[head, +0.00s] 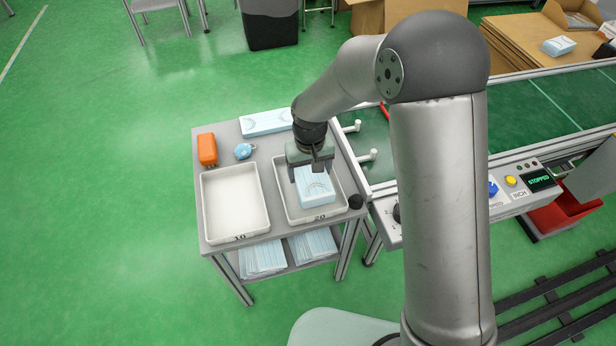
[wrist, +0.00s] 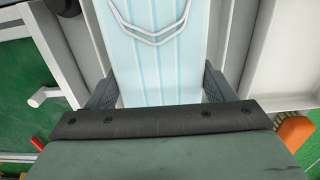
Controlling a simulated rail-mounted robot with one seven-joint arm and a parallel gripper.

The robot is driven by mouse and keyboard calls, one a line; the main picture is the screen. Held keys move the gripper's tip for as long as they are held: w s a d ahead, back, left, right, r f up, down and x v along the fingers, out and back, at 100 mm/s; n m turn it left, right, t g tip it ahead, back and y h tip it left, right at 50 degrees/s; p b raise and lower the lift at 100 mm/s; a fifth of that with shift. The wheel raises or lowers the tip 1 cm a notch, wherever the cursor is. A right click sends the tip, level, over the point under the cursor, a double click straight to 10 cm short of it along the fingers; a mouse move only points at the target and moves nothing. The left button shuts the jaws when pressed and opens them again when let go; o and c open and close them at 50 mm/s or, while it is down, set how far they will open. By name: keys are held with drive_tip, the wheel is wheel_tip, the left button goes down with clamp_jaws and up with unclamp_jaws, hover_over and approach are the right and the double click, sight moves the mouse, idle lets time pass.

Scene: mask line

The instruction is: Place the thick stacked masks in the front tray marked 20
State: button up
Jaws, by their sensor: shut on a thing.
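The thick stack of light blue masks (head: 316,188) is inside or just over the tray marked 20 (head: 320,219), the right one of two white trays on the grey cart. My gripper (head: 309,167) is above that tray, shut on the stack. In the wrist view the mask stack (wrist: 155,60) lies between the two dark fingers of my gripper (wrist: 158,90), with the tray's walls on both sides. I cannot tell whether the stack touches the tray floor.
An empty white tray marked 10 (head: 235,200) stands to the left. An orange object (head: 207,149), a small blue item (head: 244,151) and a flat blue-and-white pack (head: 266,123) lie behind the trays. A stopped conveyor (head: 540,110) borders the cart's right side.

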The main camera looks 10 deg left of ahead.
sight(308, 178)
drive_tip(key=shift+w+a+f, duration=0.1)
drive_tip(key=shift+a+f, duration=0.1)
drive_tip(key=shift+f, duration=1.6)
drive_tip(key=shift+f+b, duration=0.2)
drive_tip(key=shift+b, duration=0.1)
drive_tip(key=o, duration=1)
drive_tip(key=shift+r, duration=0.1)
